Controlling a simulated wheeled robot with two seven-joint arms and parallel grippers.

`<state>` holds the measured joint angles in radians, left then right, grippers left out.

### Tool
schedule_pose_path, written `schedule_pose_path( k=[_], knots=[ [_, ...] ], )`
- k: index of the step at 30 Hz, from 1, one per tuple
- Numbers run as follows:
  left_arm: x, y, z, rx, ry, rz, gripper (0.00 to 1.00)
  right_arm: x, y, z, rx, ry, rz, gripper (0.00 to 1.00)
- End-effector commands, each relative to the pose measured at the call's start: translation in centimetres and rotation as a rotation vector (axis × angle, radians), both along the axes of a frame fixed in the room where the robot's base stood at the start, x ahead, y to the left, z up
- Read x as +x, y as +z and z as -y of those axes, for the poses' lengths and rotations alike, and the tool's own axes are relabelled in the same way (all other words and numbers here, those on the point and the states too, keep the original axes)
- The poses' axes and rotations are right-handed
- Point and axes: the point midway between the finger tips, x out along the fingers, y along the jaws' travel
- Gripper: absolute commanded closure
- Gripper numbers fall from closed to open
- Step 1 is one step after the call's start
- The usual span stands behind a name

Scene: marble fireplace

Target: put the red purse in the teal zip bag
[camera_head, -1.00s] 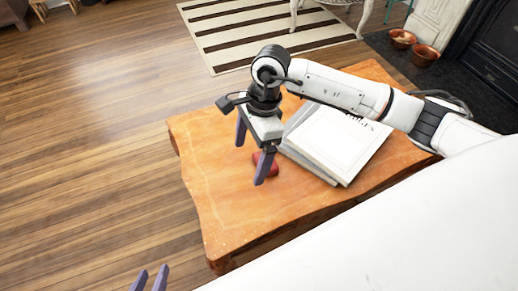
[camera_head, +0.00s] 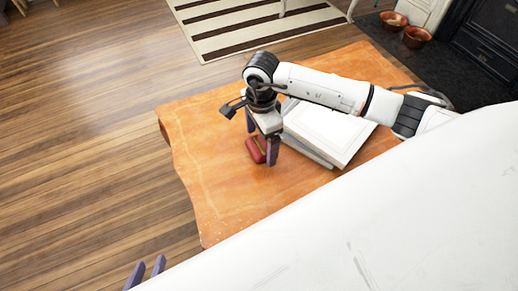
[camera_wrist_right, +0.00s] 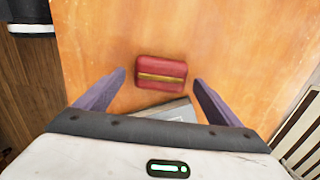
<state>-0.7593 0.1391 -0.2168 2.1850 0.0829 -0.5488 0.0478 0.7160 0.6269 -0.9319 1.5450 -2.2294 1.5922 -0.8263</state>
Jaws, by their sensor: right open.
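The small red purse (camera_head: 254,150), with a gold band across it, lies on the orange tabletop. My right gripper (camera_head: 262,142) is over it, pointing down, open and empty. In the right wrist view the purse (camera_wrist_right: 161,66) lies centred between the two spread fingertips, slightly beyond them; I cannot tell whether either finger touches it. My left gripper (camera_head: 146,268) shows only as two purple fingertips at the lower left edge, apart with nothing between them. I see no teal zip bag in either view.
The wavy-edged orange table (camera_head: 205,205) has a stack of books (camera_head: 330,132) right beside the purse. Its near left part is bare. Wooden floor (camera_head: 75,125) lies to the left, with a striped rug (camera_head: 225,38) and terracotta bowls (camera_head: 416,37) farther back.

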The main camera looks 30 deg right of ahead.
Motion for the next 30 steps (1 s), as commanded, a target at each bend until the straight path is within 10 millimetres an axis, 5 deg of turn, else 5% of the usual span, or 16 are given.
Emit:
schedule_pose_path(
  k=[8, 17, 24, 30],
  knots=[
    [0.6, 0.4, 0.1, 0.000, -0.004, 0.006, 0.69, 0.0, -0.5, 0.0, 0.001, 0.000, 0.001, 0.13],
    [0.7, 0.5, 0.2, -0.001, -0.005, 0.011, 0.69, 0.0, -0.5, 0.0, 0.001, -0.001, 0.001, 0.61],
    [0.7, 0.6, 0.2, -0.001, -0.005, 0.011, 0.69, 0.1, 0.0, 0.0, 0.001, -0.001, 0.003, 0.61],
    [0.3, 1.2, 0.0, 0.001, 0.001, 0.019, 0.69, 0.2, 3.4, 0.0, 0.001, 0.000, 0.006, 0.61]
  ],
)
